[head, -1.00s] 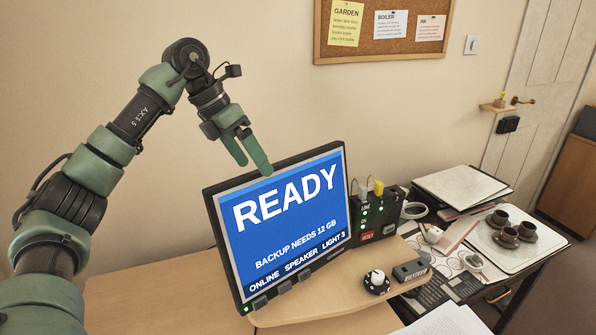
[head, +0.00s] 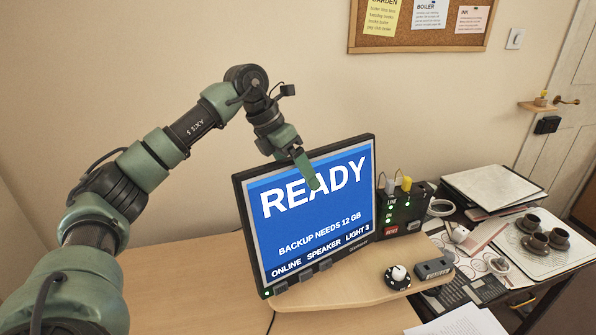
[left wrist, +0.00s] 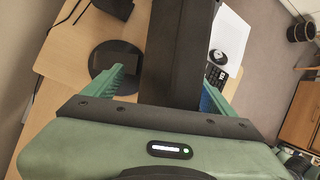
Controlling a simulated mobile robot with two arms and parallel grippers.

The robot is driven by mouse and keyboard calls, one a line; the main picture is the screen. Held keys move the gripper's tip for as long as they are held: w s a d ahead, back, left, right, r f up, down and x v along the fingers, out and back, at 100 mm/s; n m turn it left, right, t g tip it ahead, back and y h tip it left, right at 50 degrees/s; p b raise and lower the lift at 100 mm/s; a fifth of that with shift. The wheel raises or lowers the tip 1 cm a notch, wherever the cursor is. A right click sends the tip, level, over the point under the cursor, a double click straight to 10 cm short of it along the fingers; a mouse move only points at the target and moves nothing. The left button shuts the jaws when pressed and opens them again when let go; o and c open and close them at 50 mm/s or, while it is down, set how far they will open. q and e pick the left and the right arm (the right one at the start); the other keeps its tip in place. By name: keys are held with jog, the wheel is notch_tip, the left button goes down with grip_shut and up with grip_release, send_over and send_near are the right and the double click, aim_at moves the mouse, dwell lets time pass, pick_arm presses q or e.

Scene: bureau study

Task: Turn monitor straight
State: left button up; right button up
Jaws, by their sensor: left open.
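The monitor (head: 317,233) stands on the wooden desk with its blue screen lit, reading READY. Its top edge slopes up to the right in the head view. My left gripper (head: 303,168) is at the monitor's top edge, with one finger in front of the screen and the other hidden behind the panel. In the left wrist view, the gripper (left wrist: 162,76) is open with its fingers on either side of the dark monitor (left wrist: 180,45). I cannot tell whether either finger touches it. The monitor's round dark base (left wrist: 103,58) shows below. My right gripper is out of view.
A black box with plugs (head: 408,210), a round knob (head: 397,277) and a small switch block (head: 434,268) sit right of the monitor. Cups (head: 534,241) stand on a tray farther right. The desk left of the monitor (head: 180,275) is clear.

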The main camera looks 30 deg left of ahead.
pick_arm(q)
grip_shut()
jog(key=shift+r+p, duration=0.15)
jog(key=shift+p, duration=0.2)
jog(key=shift+s+a+m+g+h+p, duration=0.3)
jog(key=shift+a+m+g+p, duration=0.15)
jog(key=shift+m+p, duration=0.45)
jog(key=shift+s+a+m+g, duration=0.15)
jog(key=shift+a+m+g, duration=0.15)
jog(key=shift+m, duration=0.5)
jog(key=shift+c, duration=0.4)
grip_release()
jog(key=shift+o, duration=0.4)
